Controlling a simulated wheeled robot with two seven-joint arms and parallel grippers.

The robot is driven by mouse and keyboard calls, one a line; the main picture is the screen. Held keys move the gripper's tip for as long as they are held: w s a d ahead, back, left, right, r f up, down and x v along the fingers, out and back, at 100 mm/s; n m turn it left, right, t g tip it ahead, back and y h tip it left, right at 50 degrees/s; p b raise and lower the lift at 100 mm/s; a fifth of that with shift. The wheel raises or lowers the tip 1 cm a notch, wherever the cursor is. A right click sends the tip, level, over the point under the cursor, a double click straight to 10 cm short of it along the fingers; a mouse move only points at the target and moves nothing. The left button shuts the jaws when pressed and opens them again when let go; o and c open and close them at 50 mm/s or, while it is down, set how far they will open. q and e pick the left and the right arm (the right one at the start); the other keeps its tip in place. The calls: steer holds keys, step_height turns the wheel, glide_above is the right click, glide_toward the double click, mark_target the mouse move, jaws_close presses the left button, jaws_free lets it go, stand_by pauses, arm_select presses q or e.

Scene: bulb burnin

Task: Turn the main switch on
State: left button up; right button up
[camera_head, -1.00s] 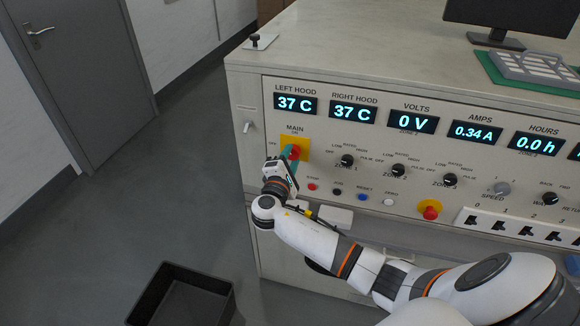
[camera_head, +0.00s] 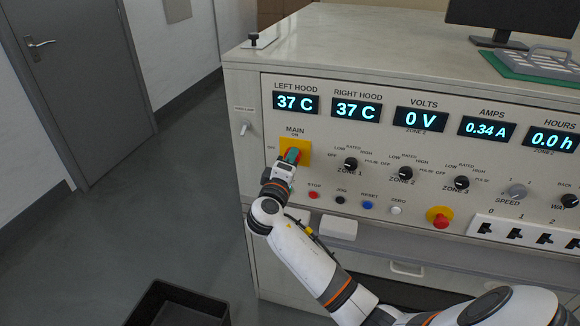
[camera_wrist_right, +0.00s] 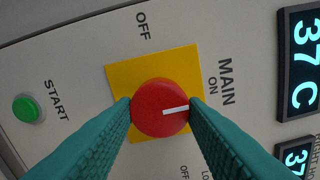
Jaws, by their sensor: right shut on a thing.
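The main switch is a red round knob (camera_head: 293,154) on a yellow plate (camera_head: 304,147) at the panel's left, under the MAIN label. In the right wrist view the knob (camera_wrist_right: 160,108) lies between the two teal fingers of my right gripper (camera_wrist_right: 161,112), which touch its opposite sides. Its white pointer line points right, toward the side with the ON label; the OFF label is at the top. In the head view my right gripper (camera_head: 288,161) is shut on the knob and partly hides it. My left gripper is not in view.
The displays (camera_head: 357,109) above the switch are lit; volts reads 0 V. A green START button (camera_wrist_right: 27,108) is beside the plate. Zone knobs (camera_head: 405,173), small buttons and a red emergency knob (camera_head: 439,216) lie to the right. A black bin (camera_head: 180,305) stands on the floor.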

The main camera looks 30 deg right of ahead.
steer(key=shift+f, duration=0.1)
stand_by(0.3)
steer(key=o, duration=1)
steer(key=b+v, duration=0.1)
steer(key=v, duration=1.1)
